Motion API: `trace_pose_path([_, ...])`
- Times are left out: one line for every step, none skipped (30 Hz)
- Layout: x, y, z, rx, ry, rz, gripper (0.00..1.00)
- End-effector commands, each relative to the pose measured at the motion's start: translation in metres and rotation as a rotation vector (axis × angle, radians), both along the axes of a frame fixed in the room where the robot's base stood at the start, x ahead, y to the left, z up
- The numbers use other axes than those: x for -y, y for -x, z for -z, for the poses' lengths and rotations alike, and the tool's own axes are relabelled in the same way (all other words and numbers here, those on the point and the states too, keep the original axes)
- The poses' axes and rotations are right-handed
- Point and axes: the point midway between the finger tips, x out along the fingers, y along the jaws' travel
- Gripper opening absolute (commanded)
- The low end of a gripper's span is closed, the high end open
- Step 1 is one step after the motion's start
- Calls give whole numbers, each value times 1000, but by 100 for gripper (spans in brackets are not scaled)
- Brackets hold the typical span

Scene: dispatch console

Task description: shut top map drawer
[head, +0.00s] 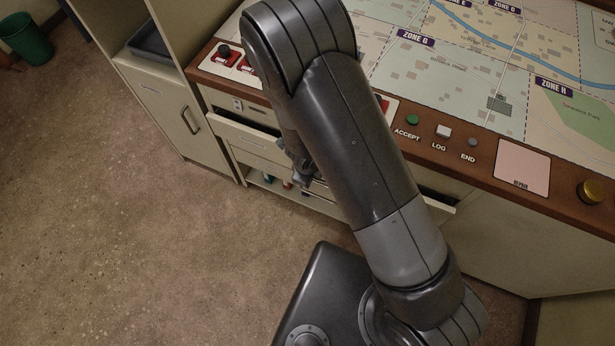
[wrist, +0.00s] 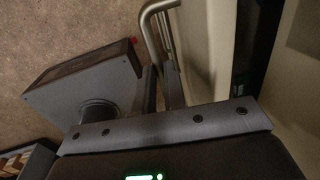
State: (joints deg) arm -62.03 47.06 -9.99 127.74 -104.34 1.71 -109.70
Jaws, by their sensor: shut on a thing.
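The top map drawer (head: 252,147) is a wide cream drawer under the console's wooden edge. It stands pulled out, with a dark gap showing above its front in the head view. My arm hides its middle, and its right end shows past the arm. My gripper (head: 302,180) is at the drawer front, mostly hidden by the arm. In the wrist view its two fingers (wrist: 162,75) are shut on the metal bar handle (wrist: 157,14), beside the cream drawer front (wrist: 195,45).
The console top (head: 462,150) carries a zone map, buttons and a pink note. A shelf with small coloured items (head: 270,179) lies below the drawer. A cabinet (head: 160,105) stands at the left. The floor in front (head: 130,230) is clear, with a green bin (head: 27,38) far left.

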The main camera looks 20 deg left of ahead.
Motion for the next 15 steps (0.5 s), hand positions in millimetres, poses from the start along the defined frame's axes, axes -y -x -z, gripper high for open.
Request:
trace_pose_path([0, -1, 0, 1, 1, 0, 0])
trace_pose_path([0, -1, 0, 0, 0, 0, 0])
trace_pose_path([0, -1, 0, 0, 0, 0, 0])
trace_pose_path([0, -1, 0, 0, 0, 0, 0])
trace_pose_path([0, -1, 0, 0, 0, 0, 0])
trace_pose_path([0, -1, 0, 0, 0, 0, 0])
trace_pose_path([0, -1, 0, 0, 0, 0, 0])
trace_pose_path([0, -1, 0, 0, 0, 0, 0])
trace_pose_path([0, -1, 0, 0, 0, 0, 0])
trace_pose_path([0, 0, 0, 0, 0, 0, 12])
trace_pose_path([0, 0, 0, 0, 0, 0, 15])
trace_pose_path([0, 0, 0, 0, 0, 0, 18])
trace_pose_path([0, 0, 0, 0, 0, 0, 20])
trace_pose_path([0, 0, 0, 0, 0, 0, 23])
trace_pose_path([0, 0, 0, 0, 0, 0, 26])
